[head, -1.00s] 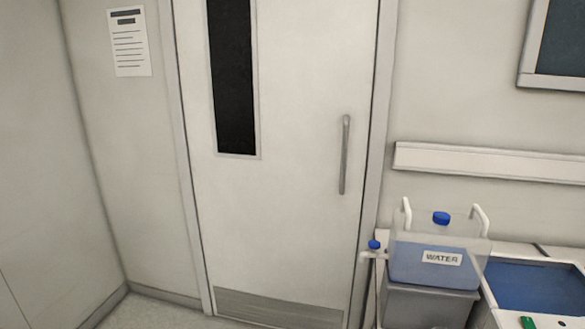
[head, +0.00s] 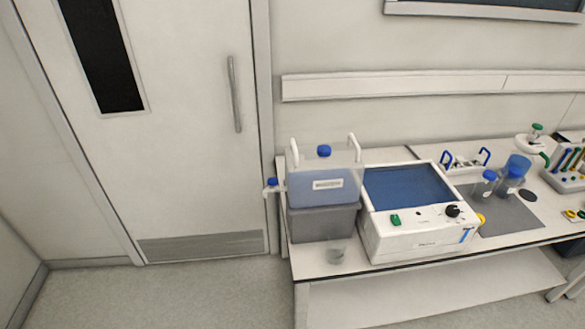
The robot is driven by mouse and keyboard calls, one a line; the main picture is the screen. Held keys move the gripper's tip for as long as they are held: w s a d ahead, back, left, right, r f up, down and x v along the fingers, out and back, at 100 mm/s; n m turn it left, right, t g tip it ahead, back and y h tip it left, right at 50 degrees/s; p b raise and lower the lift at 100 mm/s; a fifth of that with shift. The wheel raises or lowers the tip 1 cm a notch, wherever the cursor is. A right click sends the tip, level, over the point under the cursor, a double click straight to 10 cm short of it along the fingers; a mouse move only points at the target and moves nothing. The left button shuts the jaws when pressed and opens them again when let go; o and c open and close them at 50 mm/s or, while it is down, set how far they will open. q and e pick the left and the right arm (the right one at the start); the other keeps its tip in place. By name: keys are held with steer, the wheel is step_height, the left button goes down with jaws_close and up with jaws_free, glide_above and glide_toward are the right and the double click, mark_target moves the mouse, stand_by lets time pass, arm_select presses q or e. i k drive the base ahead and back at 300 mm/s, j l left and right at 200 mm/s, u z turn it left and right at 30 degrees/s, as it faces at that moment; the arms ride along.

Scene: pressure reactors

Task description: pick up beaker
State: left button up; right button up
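Neither of my grippers is in view.
A water container (head: 325,186) with a blue cap and a side tap sits on the grey box. Blue-capped bottles (head: 513,180) stand on a grey mat (head: 507,216) farther right. A closed door (head: 185,130) is at the left; the floor (head: 215,291) before it is clear.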

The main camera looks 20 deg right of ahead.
mark_target(336, 245)
steer(key=z, duration=0.95)
